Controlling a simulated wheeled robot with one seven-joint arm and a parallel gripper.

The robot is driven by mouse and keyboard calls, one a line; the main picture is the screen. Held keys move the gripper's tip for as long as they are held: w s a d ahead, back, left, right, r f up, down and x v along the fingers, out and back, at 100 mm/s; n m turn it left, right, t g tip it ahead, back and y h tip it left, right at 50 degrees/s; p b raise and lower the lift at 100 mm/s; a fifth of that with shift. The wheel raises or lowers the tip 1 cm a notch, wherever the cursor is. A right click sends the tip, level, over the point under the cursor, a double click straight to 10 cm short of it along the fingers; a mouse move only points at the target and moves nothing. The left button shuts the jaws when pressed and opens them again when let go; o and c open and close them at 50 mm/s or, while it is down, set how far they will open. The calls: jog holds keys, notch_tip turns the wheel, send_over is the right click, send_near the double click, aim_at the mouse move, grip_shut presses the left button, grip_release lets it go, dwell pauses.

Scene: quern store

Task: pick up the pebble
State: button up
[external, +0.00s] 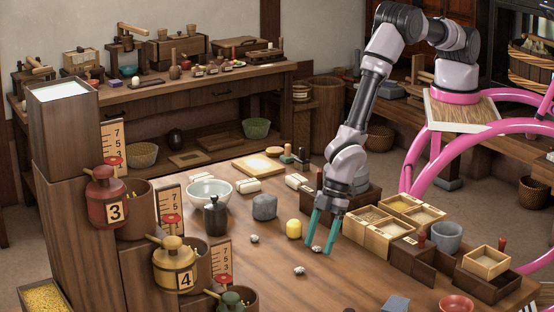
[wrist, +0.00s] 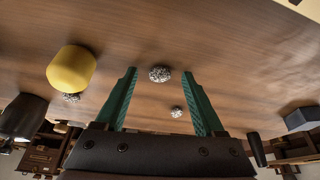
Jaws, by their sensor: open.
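Several small speckled grey pebbles lie on the wooden table. One pebble (external: 317,249) is by my fingertips; in the wrist view this pebble (wrist: 160,73) shows between the two tips. A second pebble (external: 299,270) lies nearer the front; it also shows in the wrist view (wrist: 177,111). A third pebble (external: 254,239) lies to the left, and in the wrist view it (wrist: 71,97) is partly hidden by the yellow piece. My gripper (external: 320,247) points down with its teal fingers apart and empty; its fingers also show in the wrist view (wrist: 160,74). Whether the fingers touch the tabletop, I cannot tell.
The rounded yellow piece (external: 294,228) stands just left of my fingers and also shows in the wrist view (wrist: 71,70). A grey stone (external: 265,207) and dark bottle (external: 215,216) stand farther left. Wooden grain boxes (external: 389,243) stand to the right. The front middle tabletop is mostly clear.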

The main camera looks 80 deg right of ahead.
grip_shut()
notch_tip(320, 180, up, 10)
dwell(0.6)
jog(key=shift+w, duration=0.1)
